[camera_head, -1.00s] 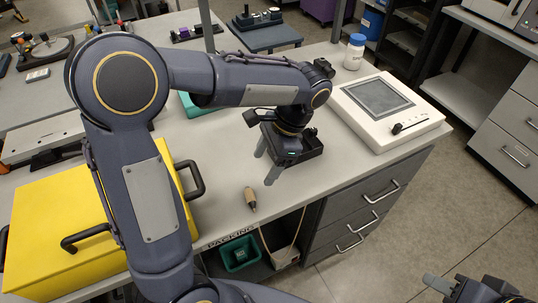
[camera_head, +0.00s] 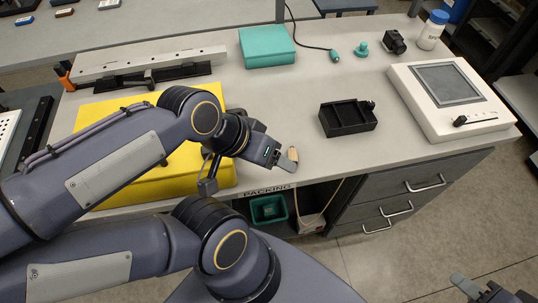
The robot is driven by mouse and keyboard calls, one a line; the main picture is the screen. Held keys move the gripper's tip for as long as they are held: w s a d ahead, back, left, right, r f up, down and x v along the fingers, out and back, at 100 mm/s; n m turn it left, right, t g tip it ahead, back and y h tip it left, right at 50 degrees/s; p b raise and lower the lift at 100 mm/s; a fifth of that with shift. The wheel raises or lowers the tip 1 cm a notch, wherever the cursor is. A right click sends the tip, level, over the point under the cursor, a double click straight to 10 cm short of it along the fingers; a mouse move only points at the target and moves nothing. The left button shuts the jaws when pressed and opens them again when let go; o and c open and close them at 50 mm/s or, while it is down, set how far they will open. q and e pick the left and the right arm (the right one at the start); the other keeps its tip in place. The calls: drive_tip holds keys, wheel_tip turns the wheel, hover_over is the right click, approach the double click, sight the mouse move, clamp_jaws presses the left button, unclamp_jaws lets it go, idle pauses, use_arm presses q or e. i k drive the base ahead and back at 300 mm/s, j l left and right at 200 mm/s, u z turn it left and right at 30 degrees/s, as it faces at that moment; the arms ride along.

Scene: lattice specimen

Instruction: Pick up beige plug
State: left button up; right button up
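The beige plug (camera_head: 293,154) is small and lies at the worktop's front, above the PACKING label. My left gripper (camera_head: 288,162) reaches it from the left, low over the worktop. A grey finger overlaps the plug in the picture and hides part of it. The other finger is not clearly visible, so I cannot tell whether the fingers are closed on the plug. My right gripper (camera_head: 468,287) is at the bottom right corner, away from the worktop and cut off by the picture edge. Its opening cannot be made out.
A yellow case (camera_head: 170,180) stands left under my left arm. A black divided tray (camera_head: 348,131) sits right of the plug. Behind are a teal box (camera_head: 267,46), a small teal part (camera_head: 361,49) and a black part (camera_head: 395,42). A white device (camera_head: 445,112) stands right.

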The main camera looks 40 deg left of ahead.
sight(293, 154)
drive_tip(key=i+l, duration=0.15)
drive_tip(key=l, duration=0.2)
drive_tip(key=i+l+u, duration=0.1)
drive_tip(key=l+u, duration=0.25)
drive_tip(key=i+l+u, duration=0.1)
drive_tip(key=l+u, duration=0.45)
drive_tip(key=u, duration=1.9)
